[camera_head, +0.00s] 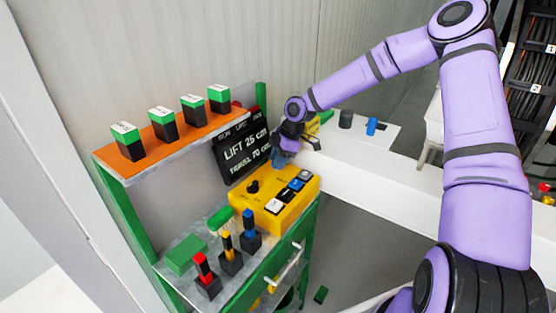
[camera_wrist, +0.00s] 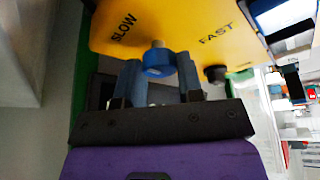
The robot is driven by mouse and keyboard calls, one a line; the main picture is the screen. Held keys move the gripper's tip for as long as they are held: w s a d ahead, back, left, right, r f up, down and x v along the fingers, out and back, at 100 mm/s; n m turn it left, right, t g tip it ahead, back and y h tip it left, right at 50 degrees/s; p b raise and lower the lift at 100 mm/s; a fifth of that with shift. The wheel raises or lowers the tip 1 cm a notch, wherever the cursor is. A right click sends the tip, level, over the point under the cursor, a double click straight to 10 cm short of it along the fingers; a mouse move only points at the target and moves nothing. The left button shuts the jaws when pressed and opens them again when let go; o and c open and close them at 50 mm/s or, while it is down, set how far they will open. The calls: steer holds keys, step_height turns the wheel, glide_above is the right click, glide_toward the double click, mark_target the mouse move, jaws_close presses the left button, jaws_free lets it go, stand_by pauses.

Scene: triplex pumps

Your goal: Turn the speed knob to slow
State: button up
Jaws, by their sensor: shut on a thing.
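The yellow control box (camera_head: 297,207) sits on the green bench, and its yellow face (camera_wrist: 185,20) fills the top of the wrist view. That face bears the words SLOW, on the left, and FAST, on the right. The blue speed knob (camera_wrist: 158,58) stands between the two words, with a grey tip toward the face. My gripper (camera_wrist: 160,72) is shut on the knob, one finger on each side. In the head view my gripper (camera_head: 283,157) is at the box's far end and hides the knob. Which word the knob points to I cannot tell.
A black knob (camera_head: 253,187) and several push buttons (camera_head: 285,194) are on the box top. A dark sign (camera_head: 240,147) stands behind it. Red (camera_head: 204,270), yellow (camera_head: 229,252) and blue (camera_head: 249,232) levers stand in front. An orange shelf (camera_head: 160,147) holds several green-and-black blocks.

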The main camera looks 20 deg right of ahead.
steer(key=shift+n, duration=0.5)
steer(key=o, duration=0.9)
steer(key=v, duration=1)
steer(key=shift+w+d+r, duration=0.15)
steer(key=shift+w+r, duration=0.05)
steer(key=shift+r, duration=0.15)
